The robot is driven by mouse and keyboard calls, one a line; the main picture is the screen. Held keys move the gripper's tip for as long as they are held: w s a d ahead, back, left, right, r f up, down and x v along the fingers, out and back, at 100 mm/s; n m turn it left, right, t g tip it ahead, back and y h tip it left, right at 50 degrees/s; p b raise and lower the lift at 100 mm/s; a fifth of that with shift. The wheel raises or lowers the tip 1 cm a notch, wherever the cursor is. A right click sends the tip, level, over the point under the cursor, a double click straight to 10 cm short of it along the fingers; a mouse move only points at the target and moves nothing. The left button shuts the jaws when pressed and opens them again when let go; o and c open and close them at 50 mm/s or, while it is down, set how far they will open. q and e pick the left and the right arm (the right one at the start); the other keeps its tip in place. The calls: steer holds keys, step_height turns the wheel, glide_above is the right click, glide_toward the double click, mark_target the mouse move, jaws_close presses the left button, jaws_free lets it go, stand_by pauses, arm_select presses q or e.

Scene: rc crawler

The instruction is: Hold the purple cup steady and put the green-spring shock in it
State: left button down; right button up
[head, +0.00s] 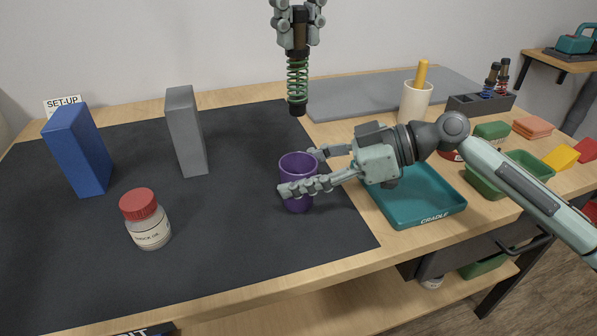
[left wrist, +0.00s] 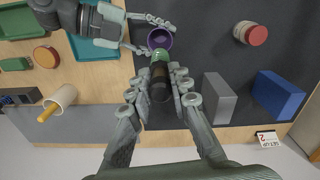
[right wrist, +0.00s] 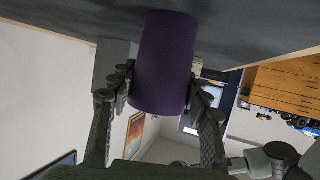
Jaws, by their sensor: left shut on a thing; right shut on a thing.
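The purple cup (head: 298,169) stands upright on the dark mat (head: 235,240). My right gripper (head: 300,172) is shut around its sides from the right; the right wrist view shows the cup (right wrist: 162,65) between both fingers. The green-spring shock (head: 297,80) hangs upright in my left gripper (head: 298,22), above the cup and apart from it in the head view. The left wrist view shows the shock (left wrist: 160,78) end-on between the left fingers, with its far end overlapping the near edge of the cup (left wrist: 160,39). The inside of the cup is mostly hidden.
A grey block (head: 187,130), a blue block (head: 80,150) and a red-lidded jar (head: 147,218) stand left of the cup. A teal tray (head: 415,195) lies under my right arm. A white cup with a yellow handle (head: 416,100) and a rack of shocks (head: 482,104) are behind.

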mark_target(298, 102)
arm_select(q)
steer(key=shift+f, duration=5.15)
steer(key=c, duration=1.3)
jaws_free()
step_height(298, 102, up, 12)
steer(key=shift+r, duration=0.1)
